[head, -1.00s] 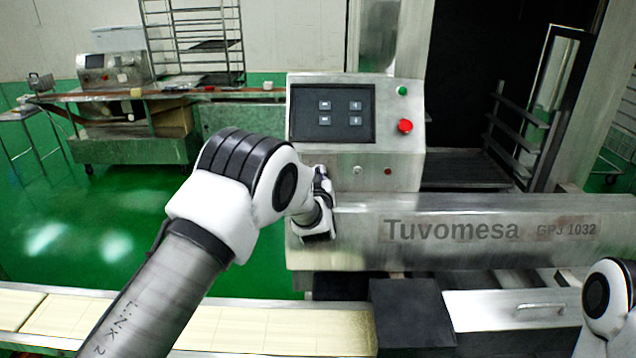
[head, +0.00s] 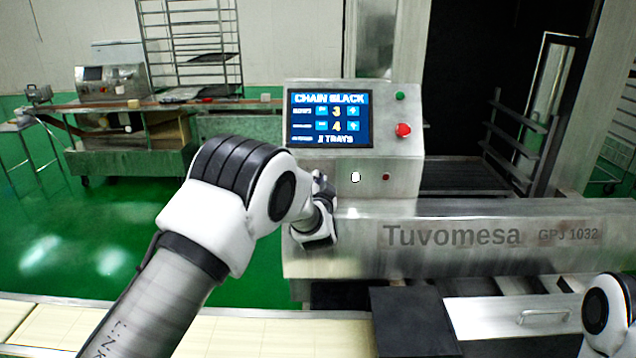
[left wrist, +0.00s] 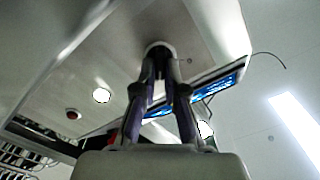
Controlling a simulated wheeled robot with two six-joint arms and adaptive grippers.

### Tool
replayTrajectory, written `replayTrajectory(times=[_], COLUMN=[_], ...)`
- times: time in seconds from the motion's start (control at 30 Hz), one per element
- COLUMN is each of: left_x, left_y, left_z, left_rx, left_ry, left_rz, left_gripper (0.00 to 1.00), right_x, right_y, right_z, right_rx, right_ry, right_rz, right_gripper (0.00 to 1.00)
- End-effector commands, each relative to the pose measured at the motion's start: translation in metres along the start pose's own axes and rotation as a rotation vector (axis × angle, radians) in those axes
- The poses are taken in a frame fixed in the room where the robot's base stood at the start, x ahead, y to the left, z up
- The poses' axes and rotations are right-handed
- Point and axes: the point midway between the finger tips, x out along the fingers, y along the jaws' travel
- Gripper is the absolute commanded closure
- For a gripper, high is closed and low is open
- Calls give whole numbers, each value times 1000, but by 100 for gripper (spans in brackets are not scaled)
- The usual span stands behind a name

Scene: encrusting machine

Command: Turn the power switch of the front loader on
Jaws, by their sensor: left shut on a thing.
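The front loader (head: 500,262) is a steel machine marked "Tuvomesa GPJ 1032", with a control panel (head: 408,166) above its front bar. Its screen (head: 330,118) is lit blue, with "3", "4" and "TRAYS" on it. My left gripper (head: 322,188) is at the panel's lower left, below the screen. In the left wrist view the left gripper (left wrist: 160,68) is shut on a dark round power switch (left wrist: 159,46) on the panel face. In the head view my gripper hides that switch. My right gripper is out of view.
A small white light (head: 355,177) and a small red one (head: 386,177) sit right of my left gripper. A green button (head: 400,96) and a red stop button (head: 403,130) are higher up. A pale conveyor belt (head: 250,333) runs along the front.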

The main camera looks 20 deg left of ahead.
Motion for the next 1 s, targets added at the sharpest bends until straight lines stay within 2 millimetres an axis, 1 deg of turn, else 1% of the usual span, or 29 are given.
replayTrajectory(times=[0.13, 0.33, 0.8, 0.83, 0.87, 0.9, 1.0], left_x=[0, 0, 0, 0, 0, 0, 0], left_y=[2, 2, 2, 2, 2, 2, 2], left_z=[2, 2, 2, 2, 2, 2, 1], left_rx=[73, 128, 143, 143, 143, 143, 142], left_ry=[-3, -3, -3, -3, -3, -3, -2], left_rz=[2, 2, 2, 2, 2, 2, 1], left_gripper=[100, 100, 100, 83, 72, 65, 65], right_x=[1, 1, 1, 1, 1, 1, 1], right_y=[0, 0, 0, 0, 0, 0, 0], right_z=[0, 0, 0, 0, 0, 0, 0], right_rx=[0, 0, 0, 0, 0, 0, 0], right_ry=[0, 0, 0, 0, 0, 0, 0], right_rz=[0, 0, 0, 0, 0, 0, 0], right_gripper=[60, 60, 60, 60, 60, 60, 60])
